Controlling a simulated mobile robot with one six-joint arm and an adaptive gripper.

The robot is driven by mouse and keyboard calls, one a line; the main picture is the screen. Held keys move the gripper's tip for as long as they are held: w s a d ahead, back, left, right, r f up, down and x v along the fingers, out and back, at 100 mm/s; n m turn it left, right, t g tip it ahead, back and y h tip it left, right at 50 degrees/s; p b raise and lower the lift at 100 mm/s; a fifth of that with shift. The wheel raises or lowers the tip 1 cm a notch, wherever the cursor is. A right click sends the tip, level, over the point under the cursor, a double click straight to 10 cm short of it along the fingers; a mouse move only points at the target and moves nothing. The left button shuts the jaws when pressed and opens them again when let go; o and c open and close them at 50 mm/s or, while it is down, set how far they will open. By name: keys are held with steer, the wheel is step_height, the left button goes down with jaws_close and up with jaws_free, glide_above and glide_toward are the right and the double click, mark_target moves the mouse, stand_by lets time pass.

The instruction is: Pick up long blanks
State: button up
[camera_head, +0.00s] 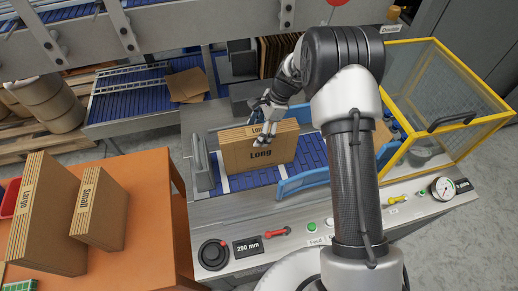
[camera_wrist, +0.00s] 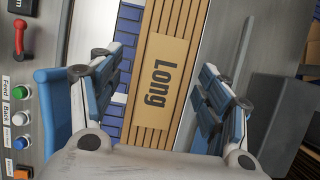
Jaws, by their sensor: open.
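The long blanks (camera_head: 261,153) stand as an upright brown stack labelled "Long" on the blue roller bed of the machine. In the wrist view their striped top edge with the "Long" label (camera_wrist: 158,75) runs between my gripper's fingers. My gripper (camera_head: 268,110) is at the top of the stack in the head view. In the wrist view my gripper (camera_wrist: 167,95) is open, with one finger on each side of the stack and gaps visible. Contact with the stack cannot be told.
Stacks labelled "Large" (camera_head: 45,215) and "Small" (camera_head: 98,210) stand on an orange table (camera_head: 150,220) at left. A blue guide (camera_head: 303,181) borders the roller bed. A yellow-framed guard (camera_head: 450,95) stands right. The front panel has a red lever (camera_head: 277,233) and buttons. A loose brown sheet (camera_head: 187,85) lies on the rear conveyor.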

steer(key=b+x, duration=0.1)
steer(key=x, duration=0.3)
steer(key=shift+f, duration=0.25)
steer(key=shift+r, duration=0.1)
jaws_close()
stand_by(0.5)
